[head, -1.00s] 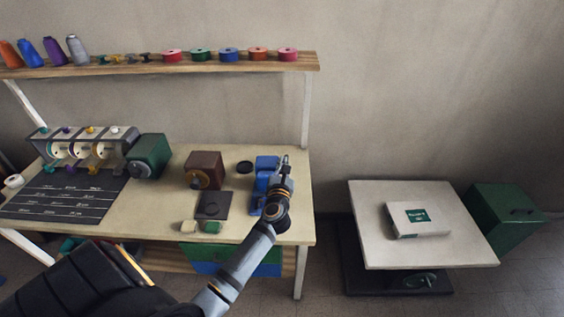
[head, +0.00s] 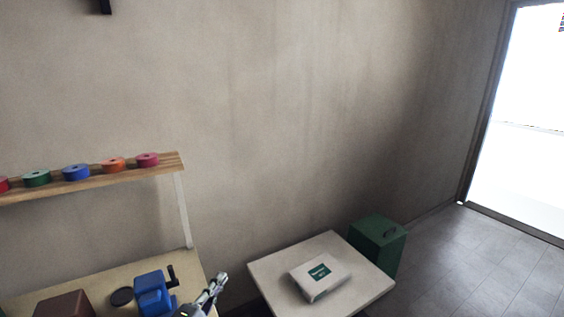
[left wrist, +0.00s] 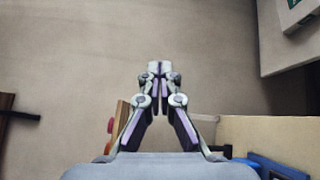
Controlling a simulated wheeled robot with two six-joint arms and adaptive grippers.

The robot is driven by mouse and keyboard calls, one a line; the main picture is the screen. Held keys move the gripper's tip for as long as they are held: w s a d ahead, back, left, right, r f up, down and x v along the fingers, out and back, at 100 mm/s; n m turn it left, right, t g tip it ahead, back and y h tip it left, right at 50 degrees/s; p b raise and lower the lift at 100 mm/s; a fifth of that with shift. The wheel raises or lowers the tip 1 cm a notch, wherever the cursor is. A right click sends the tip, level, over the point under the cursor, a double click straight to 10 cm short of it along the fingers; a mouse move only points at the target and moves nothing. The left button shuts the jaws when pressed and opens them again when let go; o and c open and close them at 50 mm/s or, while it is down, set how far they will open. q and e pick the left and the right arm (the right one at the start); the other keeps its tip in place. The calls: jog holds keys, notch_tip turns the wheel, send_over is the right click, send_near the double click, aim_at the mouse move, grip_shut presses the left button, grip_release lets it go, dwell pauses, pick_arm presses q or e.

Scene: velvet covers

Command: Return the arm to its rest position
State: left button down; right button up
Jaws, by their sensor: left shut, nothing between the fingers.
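My left gripper (head: 216,287) shows at the lower middle of the head view, beside the right edge of the workbench and next to a blue device with a crank (head: 154,294). In the left wrist view the left gripper (left wrist: 157,68) has its fingers together with nothing between them, in front of the bare wall. Most of the left arm is below the head view. My right gripper is not in view.
A small table (head: 264,267) with a white box (head: 308,284) stands right of the workbench (head: 70,286). A green bin (head: 392,256) is behind it. A shelf (head: 110,177) holds several coloured spools. Open floor (head: 450,260) lies at right, by a bright doorway.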

pick_arm(q)
jog(key=s+d+f+m+g, duration=0.3)
jog(key=s+f+m+g, duration=0.6)
jog(key=s+f+m, duration=0.3)
jog(key=s+a+f+m+g+y, duration=0.3)
jog(key=s+a+m+g+y, duration=0.25)
jog(key=s+a, duration=0.55)
notch_tip(320, 180, down, 30)
jog(key=s+a+g+b, duration=0.1)
jog(key=s+b, duration=0.2)
jog(key=b, duration=0.1)
jog(key=s+a+f+g+b, duration=0.1)
jog(key=s+f+b, duration=0.1)
jog(key=s+f, duration=1.6)
jog(key=shift+s+a+f+n+y, duration=0.25)
jog(key=shift+f+n+y, duration=0.15)
jog(key=shift+f, duration=0.35)
